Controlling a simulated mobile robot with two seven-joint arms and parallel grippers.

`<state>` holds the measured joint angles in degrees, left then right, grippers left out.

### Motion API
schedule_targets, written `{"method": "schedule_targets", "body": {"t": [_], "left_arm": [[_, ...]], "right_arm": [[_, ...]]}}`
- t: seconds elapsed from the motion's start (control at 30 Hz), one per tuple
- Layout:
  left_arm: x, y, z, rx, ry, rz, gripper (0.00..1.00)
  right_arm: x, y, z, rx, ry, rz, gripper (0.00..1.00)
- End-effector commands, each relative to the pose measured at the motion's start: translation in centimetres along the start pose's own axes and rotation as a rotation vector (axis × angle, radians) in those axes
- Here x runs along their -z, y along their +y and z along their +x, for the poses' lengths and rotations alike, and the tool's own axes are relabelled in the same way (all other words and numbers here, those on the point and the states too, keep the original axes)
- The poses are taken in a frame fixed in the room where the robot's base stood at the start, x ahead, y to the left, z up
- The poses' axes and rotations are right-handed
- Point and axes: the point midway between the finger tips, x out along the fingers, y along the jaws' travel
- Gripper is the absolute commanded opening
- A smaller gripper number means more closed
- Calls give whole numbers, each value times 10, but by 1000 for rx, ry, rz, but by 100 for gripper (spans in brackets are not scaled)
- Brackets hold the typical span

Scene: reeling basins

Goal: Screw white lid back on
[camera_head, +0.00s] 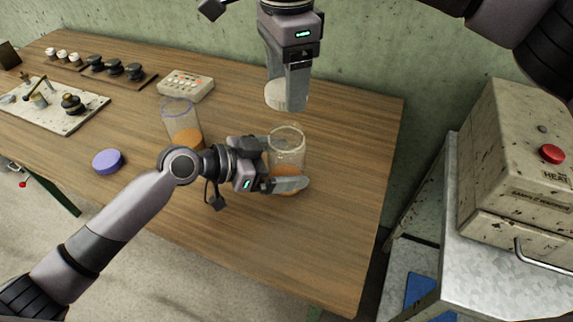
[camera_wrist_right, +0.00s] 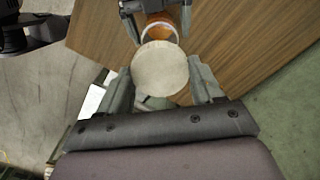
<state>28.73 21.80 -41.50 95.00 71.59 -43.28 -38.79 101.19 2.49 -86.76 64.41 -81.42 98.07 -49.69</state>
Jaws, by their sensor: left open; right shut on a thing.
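A white lid (camera_head: 286,96) is held between the fingers of my right gripper (camera_head: 288,88), above the table. In the right wrist view the lid (camera_wrist_right: 160,68) is a pale disc between the two fingers. Below it stands an open clear jar (camera_head: 287,138) with orange contents; its rim also shows in the right wrist view (camera_wrist_right: 158,27). The lid is apart from the jar, above its rim. My left gripper (camera_head: 285,167) is open, its fingers on either side of the jar's lower part. Whether they touch the glass I cannot tell.
A second clear jar (camera_head: 181,122) with orange contents and a bluish rim stands to the left. A purple lid (camera_head: 108,161) lies on the table (camera_head: 330,230). A button box (camera_head: 186,85) is behind. A heater cabinet (camera_head: 520,165) stands right. The table's right part is clear.

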Motion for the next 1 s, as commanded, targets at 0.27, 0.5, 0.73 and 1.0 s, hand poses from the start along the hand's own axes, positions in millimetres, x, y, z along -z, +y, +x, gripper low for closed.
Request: {"method": "schedule_targets", "body": {"t": [0.27, 0.5, 0.73, 1.0], "left_arm": [[0, 0, 9, 0, 0, 2, 100], [0, 0, 9, 0, 0, 2, 77], [0, 0, 9, 0, 0, 2, 23], [0, 0, 9, 0, 0, 1, 23]], "right_arm": [[0, 0, 0, 0, 0, 0, 38], [0, 0, 0, 0, 0, 0, 38], [0, 0, 0, 0, 0, 0, 38], [0, 1, 31, -4, 2, 0, 38]]}}
